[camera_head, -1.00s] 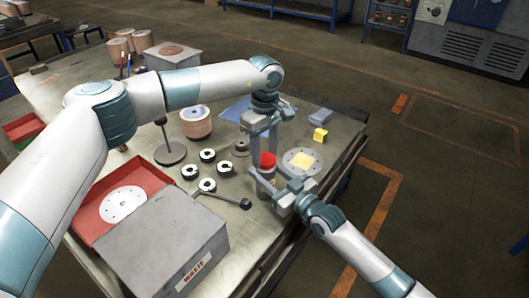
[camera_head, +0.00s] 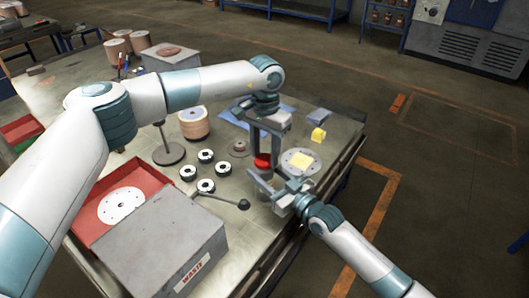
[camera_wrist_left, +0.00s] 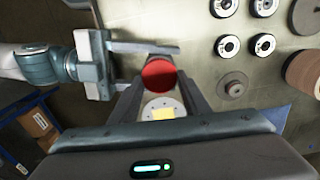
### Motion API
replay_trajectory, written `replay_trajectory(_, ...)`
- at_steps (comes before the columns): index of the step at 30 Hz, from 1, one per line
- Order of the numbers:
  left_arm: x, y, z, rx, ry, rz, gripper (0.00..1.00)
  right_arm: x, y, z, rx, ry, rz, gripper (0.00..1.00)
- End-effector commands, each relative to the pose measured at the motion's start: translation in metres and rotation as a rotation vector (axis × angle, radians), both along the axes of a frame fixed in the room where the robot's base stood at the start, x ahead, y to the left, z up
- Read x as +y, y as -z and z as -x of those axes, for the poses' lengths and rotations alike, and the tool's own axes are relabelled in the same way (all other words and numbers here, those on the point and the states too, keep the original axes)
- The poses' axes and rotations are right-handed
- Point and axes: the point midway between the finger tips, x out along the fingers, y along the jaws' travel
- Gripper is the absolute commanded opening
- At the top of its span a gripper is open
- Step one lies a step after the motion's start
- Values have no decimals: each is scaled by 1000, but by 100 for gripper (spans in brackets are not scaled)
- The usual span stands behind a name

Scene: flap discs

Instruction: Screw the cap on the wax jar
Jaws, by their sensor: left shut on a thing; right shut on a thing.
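The red cap (camera_head: 262,161) is between the fingertips of my left gripper (camera_head: 263,157), which points down from above and is shut on it. In the left wrist view the cap (camera_wrist_left: 158,74) shows as a round red top between the fingers. The wax jar (camera_head: 265,188) stands below the cap, mostly hidden by the grippers. My right gripper (camera_head: 274,191) comes in low from the right and is shut around the jar; its fingers also show in the left wrist view (camera_wrist_left: 140,66). Whether the cap touches the jar's rim is hard to tell.
Several black-and-white rings (camera_head: 206,186), a rod with a dark knob (camera_head: 244,204) and a grey waste box (camera_head: 165,245) lie left. The table edge is close at right.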

Motion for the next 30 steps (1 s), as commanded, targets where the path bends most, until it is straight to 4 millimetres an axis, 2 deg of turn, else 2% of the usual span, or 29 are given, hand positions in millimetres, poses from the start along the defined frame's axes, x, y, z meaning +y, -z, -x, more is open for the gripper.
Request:
replay_trajectory(11,0,-1,-1,-3,50,0,22,0,2,0,2,0,2,0)
replay_trajectory(12,0,-1,-1,-3,49,0,49,0,2,0,2,0,2,0)
replay_trajectory(14,0,-1,-1,-3,49,0,61,0,2,0,2,0,2,0)
replay_trajectory(23,0,-1,0,-1,49,0,61,0,2,0,2,0,2,0)
replay_trajectory(30,0,-18,-1,-1,48,0,61,0,2,0,2,0,2,0)
